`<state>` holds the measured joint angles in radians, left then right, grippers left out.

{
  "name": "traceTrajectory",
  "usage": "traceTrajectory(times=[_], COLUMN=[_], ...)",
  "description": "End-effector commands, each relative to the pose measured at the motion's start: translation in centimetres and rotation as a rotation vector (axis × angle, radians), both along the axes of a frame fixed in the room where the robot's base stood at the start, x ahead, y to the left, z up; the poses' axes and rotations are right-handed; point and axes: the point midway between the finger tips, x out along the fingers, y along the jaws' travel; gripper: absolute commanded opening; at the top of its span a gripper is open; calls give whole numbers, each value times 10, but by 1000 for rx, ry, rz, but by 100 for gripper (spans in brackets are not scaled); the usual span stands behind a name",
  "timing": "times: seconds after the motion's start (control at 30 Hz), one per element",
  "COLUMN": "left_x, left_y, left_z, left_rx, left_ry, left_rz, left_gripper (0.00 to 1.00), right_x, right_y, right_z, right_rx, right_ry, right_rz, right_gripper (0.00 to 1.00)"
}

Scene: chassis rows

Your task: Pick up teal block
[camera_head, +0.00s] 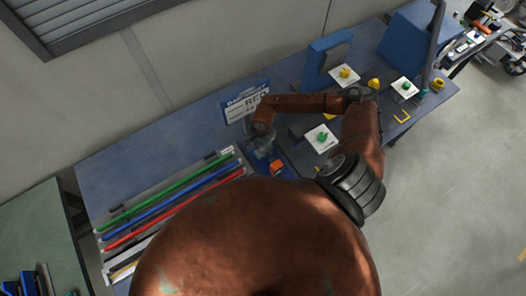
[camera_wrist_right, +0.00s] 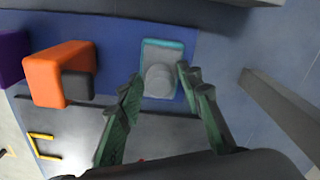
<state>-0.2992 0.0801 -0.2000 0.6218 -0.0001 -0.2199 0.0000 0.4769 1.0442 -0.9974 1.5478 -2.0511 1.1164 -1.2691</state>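The teal block (camera_wrist_right: 175,47) shows in the right wrist view as a teal-edged piece with a grey top and a rounded grey part. It lies on a blue surface, just beyond and between my right fingertips (camera_wrist_right: 161,82). My right gripper is open, with its two green fingers spread and nothing clearly held. I cannot tell whether a finger touches the block. In the head view my right gripper (camera_head: 262,146) points down at the table beside an orange block (camera_head: 278,167). The teal block cannot be made out there. My left gripper is not in view.
The orange block with a dark grey part (camera_wrist_right: 58,73) and a purple block (camera_wrist_right: 11,58) lie left of the teal block. Green, blue and red rods (camera_head: 160,209) lie at the table's left. A sign (camera_head: 246,101) stands behind. White plates with green or yellow knobs (camera_head: 321,139) are right.

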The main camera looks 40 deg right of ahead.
Motion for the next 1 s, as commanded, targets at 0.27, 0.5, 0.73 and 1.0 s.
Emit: traceTrajectory(times=[0.27, 0.5, 0.73, 1.0], left_x=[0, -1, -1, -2], left_y=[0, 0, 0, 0], left_z=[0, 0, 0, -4], left_rx=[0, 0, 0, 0], left_ry=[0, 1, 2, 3], left_rz=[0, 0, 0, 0], left_gripper=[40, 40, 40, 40], right_x=[0, 0, 0, 1], right_y=[0, 0, 0, -1], right_z=[0, 0, 1, 19], right_rx=[0, 0, 0, 0], right_ry=[0, 0, -1, -2], right_rz=[0, 0, 0, 0], right_gripper=[13, 0, 0, 0])
